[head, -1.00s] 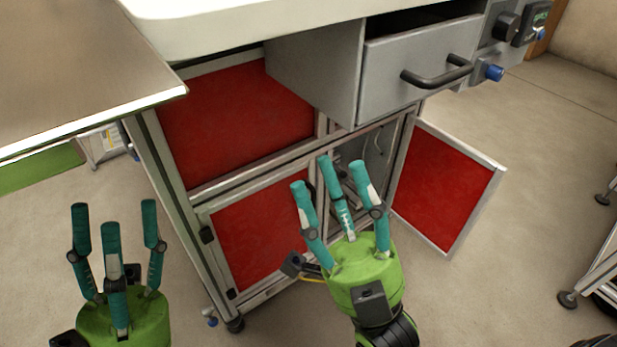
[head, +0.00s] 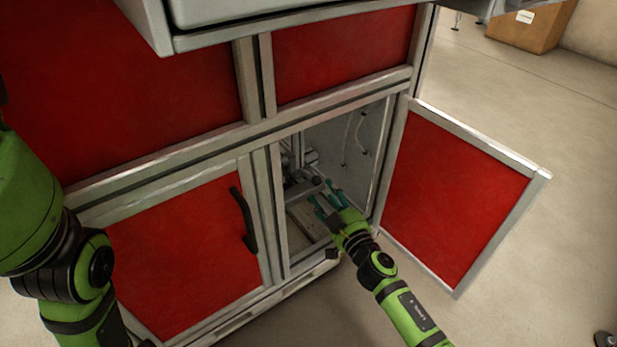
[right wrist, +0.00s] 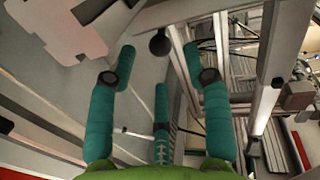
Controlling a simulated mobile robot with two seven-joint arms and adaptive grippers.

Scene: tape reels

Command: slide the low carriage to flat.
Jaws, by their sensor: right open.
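Inside the open cabinet compartment, a grey bar with a dark rounded end (head: 306,188) sits low among metal rails. It seems to be part of the low carriage, but I cannot make out the carriage's full shape or its tilt. My right gripper (head: 324,203) reaches through the doorway, its teal fingers open beside this bar. In the right wrist view the three fingers of the gripper (right wrist: 160,62) are spread with nothing between them. A dark round knob (right wrist: 160,44) shows just beyond the fingertips; I cannot tell whether they touch. My left gripper is out of view.
The red cabinet door (head: 457,205) stands open to the right of the compartment. A closed red door (head: 185,250) with a black handle (head: 244,220) is on the left. The compartment's side wall (head: 357,150) is close to my right arm. Clear floor lies right.

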